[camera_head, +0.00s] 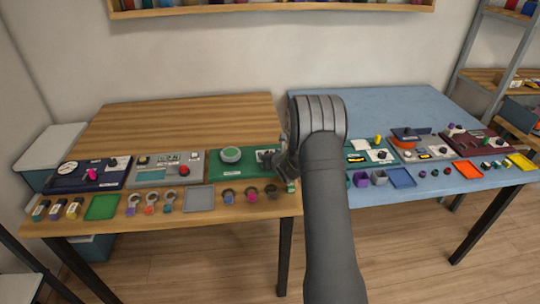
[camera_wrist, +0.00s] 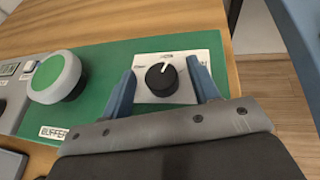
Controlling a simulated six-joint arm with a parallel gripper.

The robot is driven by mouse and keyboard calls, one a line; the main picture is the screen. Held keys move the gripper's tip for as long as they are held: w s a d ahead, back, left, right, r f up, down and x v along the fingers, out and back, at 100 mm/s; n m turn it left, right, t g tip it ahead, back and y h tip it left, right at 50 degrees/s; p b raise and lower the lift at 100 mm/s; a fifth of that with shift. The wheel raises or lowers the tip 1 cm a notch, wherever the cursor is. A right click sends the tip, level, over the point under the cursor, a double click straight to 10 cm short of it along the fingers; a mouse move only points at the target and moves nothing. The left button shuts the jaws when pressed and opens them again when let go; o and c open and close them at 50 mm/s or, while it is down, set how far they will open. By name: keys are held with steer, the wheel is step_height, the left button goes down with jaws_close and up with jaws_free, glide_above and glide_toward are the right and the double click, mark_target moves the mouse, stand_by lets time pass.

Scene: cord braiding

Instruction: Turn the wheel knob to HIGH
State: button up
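The knob (camera_wrist: 161,78) is black and round with a white pointer line. It sits on a white label plate (camera_wrist: 180,55) with small print, too small to read for certain, on the green panel (camera_wrist: 110,60). The pointer aims up and slightly right in the wrist view. My gripper (camera_wrist: 163,88) is open, with one blue-grey finger on each side of the knob and a gap to it on both sides. In the head view my gripper (camera_head: 282,162) is over the right end of the green panel (camera_head: 217,168), and the arm hides part of the plate.
A large green button (camera_wrist: 54,77) stands left of the knob on the same panel; it also shows in the head view (camera_head: 231,155). Bare wooden tabletop (camera_head: 180,120) lies behind the panels. Rings and small parts line the front edge. A blue table (camera_head: 370,105) adjoins at right.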

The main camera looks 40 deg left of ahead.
steer(key=v, duration=1.7)
steer(key=shift+s+d+r, duration=0.1)
steer(key=shift+r, duration=0.05)
steer(key=s+a+r+n+g+y, duration=0.1)
steer(key=s+a+r+n+g, duration=0.25)
steer(key=n, duration=0.55)
steer(key=s+a+r+n+g, duration=0.15)
steer(key=a+n+g, duration=0.25)
steer(key=a+n, duration=0.4)
steer(key=w+d+r+n+t+h, duration=0.1)
steer(key=w+r+n+h, duration=0.3)
steer(key=n, duration=0.6)
steer(key=w+d+r+n+t+h, duration=0.1)
steer(key=w+d+n+t+h, duration=0.1)
steer(key=w+n+h, duration=0.55)
steer(key=w+a+f+y, duration=0.1)
steer(key=f, duration=0.4)
steer(key=a+f+n+y, duration=0.1)
steer(key=a+f, duration=0.1)
steer(key=f, duration=0.3)
steer(key=w+a+f+y, duration=0.1)
steer(key=a+f, duration=0.1)
steer(key=f, duration=0.4)
steer(key=shift+w+a+n, duration=0.25)
steer(key=shift+w, duration=0.1)
